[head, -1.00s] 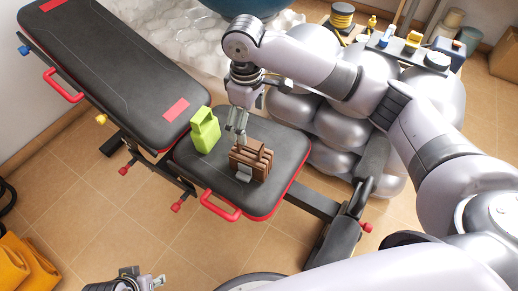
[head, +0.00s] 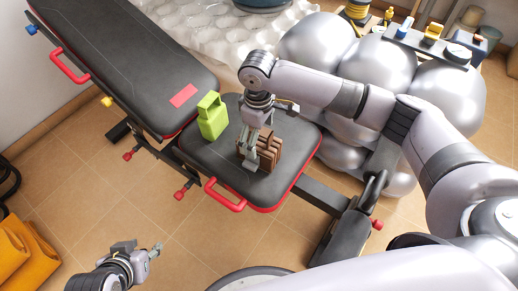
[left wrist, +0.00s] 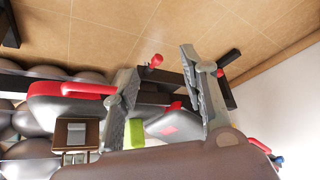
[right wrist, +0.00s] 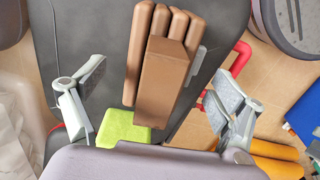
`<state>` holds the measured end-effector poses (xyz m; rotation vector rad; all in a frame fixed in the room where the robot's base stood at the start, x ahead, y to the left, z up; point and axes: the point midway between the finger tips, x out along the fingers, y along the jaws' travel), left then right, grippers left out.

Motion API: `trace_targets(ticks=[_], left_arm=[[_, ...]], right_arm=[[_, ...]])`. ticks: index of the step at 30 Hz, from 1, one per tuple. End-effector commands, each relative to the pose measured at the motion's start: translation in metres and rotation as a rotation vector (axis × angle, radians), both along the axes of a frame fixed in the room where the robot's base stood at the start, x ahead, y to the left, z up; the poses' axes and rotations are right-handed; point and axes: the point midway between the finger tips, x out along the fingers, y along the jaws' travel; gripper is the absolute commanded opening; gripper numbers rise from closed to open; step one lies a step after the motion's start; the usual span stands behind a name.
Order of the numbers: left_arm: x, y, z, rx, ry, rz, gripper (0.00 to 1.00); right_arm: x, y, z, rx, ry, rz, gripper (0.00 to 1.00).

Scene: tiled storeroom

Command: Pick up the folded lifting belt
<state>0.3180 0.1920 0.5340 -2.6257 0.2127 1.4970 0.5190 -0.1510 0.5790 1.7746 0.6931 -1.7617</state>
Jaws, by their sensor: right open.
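The folded lifting belt (head: 270,152) is brown, with several layers standing side by side and a grey buckle piece. It rests on the black bench seat (head: 215,170). My right gripper (head: 252,150) is right at the belt in the head view and partly covers it. In the right wrist view the belt (right wrist: 165,80) lies between the widely parted fingers, with space on both sides. My left gripper (head: 155,250) is at the lower left over the floor, away from the bench. Its fingers (left wrist: 165,85) stand apart and empty in the left wrist view.
A green jug (head: 211,117) stands on the seat close to the belt's left. The bench has a red handle (head: 225,196) at its front edge. Silver balls (head: 370,75) stand behind it. Yellow bags (head: 25,255) lie at the lower left. Tiled floor is free in front.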

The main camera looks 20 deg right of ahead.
Motion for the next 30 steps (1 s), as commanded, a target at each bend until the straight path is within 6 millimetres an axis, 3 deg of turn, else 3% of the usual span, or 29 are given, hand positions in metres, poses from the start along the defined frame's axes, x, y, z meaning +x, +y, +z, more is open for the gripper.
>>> trace_targets(ticks=[5, 15, 21, 28, 30], left_arm=[[0.029, -0.010, 0.010, -0.031, -0.144, -0.012, 0.40], [0.079, -0.029, 0.050, -0.100, -0.455, -0.034, 0.40], [0.089, -0.033, 0.064, -0.119, -0.536, -0.040, 0.40], [0.090, -0.033, 0.065, -0.120, -0.540, -0.040, 0.40], [0.090, -0.033, 0.065, -0.120, -0.539, -0.040, 0.40]], right_arm=[[0.000, 0.001, -0.015, 0.001, 0.001, 0.000, 0.89], [0.000, 0.002, -0.043, 0.000, 0.000, 0.000, 0.89], [0.000, 0.001, -0.050, -0.001, -0.001, 0.000, 0.89], [0.000, 0.001, -0.050, -0.001, -0.001, 0.000, 0.89], [0.000, 0.001, -0.050, -0.001, -0.001, 0.000, 0.85]])
